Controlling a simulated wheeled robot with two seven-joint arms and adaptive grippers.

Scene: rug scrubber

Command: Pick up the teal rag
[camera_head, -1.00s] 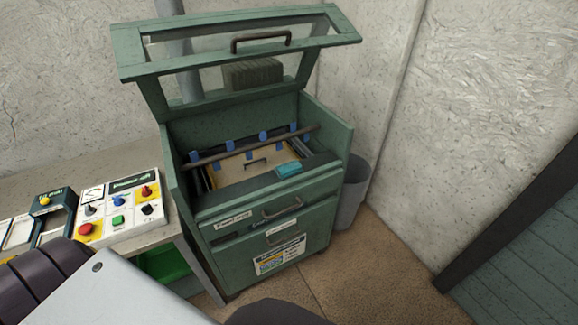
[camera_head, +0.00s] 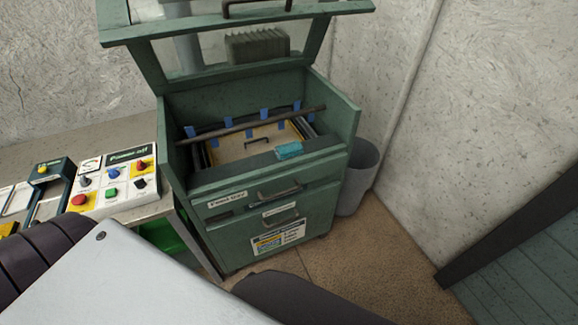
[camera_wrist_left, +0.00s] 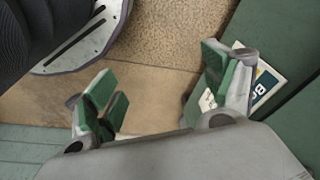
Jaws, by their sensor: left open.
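The teal rag (camera_head: 289,150) lies on the front ledge inside the green machine (camera_head: 345,140), right of the middle, in the head view. The machine's lid (camera_head: 350,7) stands raised over it. My left gripper (camera_wrist_left: 160,90) shows in the left wrist view with its two green-padded fingers spread wide and nothing between them. It is over the tan floor beside the machine's green front, apart from the rag. The rag is not in the wrist view. Neither gripper's fingers show in the head view.
A control panel (camera_head: 113,182) with coloured knobs sits on the bench at the left. A grey bin (camera_head: 358,178) stands at the machine's right. Drawer handles (camera_head: 279,192) jut from the front. The tan floor (camera_head: 385,260) at the right is clear.

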